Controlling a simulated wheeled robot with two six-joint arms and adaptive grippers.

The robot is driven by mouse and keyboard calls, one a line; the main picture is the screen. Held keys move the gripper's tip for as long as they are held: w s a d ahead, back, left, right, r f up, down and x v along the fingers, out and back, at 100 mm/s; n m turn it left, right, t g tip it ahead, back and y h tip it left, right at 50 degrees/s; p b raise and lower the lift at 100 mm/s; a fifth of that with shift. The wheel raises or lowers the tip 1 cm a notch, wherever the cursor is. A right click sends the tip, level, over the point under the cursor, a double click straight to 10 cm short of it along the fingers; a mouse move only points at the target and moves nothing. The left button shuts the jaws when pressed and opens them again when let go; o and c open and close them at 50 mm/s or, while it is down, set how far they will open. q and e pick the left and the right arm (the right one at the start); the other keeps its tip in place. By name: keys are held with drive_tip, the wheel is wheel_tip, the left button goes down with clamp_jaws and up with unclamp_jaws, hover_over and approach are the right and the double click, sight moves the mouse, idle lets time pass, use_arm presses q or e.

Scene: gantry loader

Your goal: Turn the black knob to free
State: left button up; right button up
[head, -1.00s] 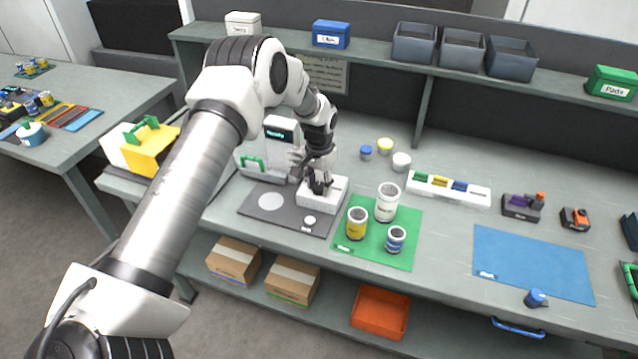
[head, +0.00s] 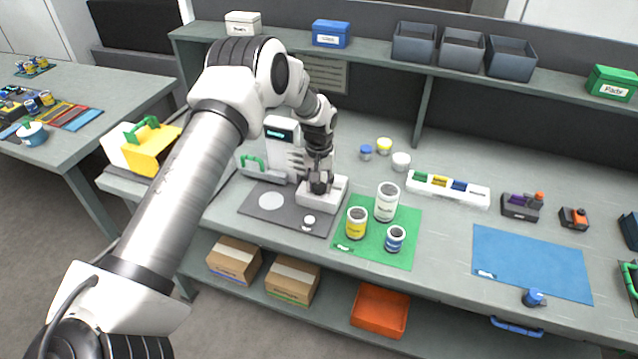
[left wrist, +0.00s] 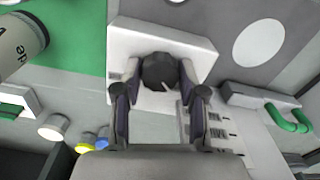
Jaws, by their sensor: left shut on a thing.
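The black knob (left wrist: 159,72) sits on a white box-shaped unit (left wrist: 203,52), which also shows in the head view (head: 333,201). A pale pointer line on the knob's face shows in the left wrist view, pointing to the lower right. My left gripper (left wrist: 160,82) is shut on the knob, with one finger at each side of it. In the head view, the left gripper (head: 319,184) comes down onto the unit from above and mostly hides the knob. The small marks on the unit beside the knob are too blurred to read. My right gripper is not in view.
A white machine with a small display (head: 281,150) stands just behind and left. A grey mat (head: 262,219) lies in front. A green mat (head: 376,255) with several cans is close on the right. A blue mat (head: 530,262) lies farther right.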

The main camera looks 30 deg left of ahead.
sight(319, 185)
use_arm(q)
drive_tip(key=shift+s+f, duration=0.15)
drive_tip(key=shift+f, duration=0.05)
drive_tip(key=o, duration=1.1)
drive_tip(key=shift+o, duration=0.2)
drive_tip(key=shift+w, duration=0.2)
wheel_tip(319, 185, up, 12)
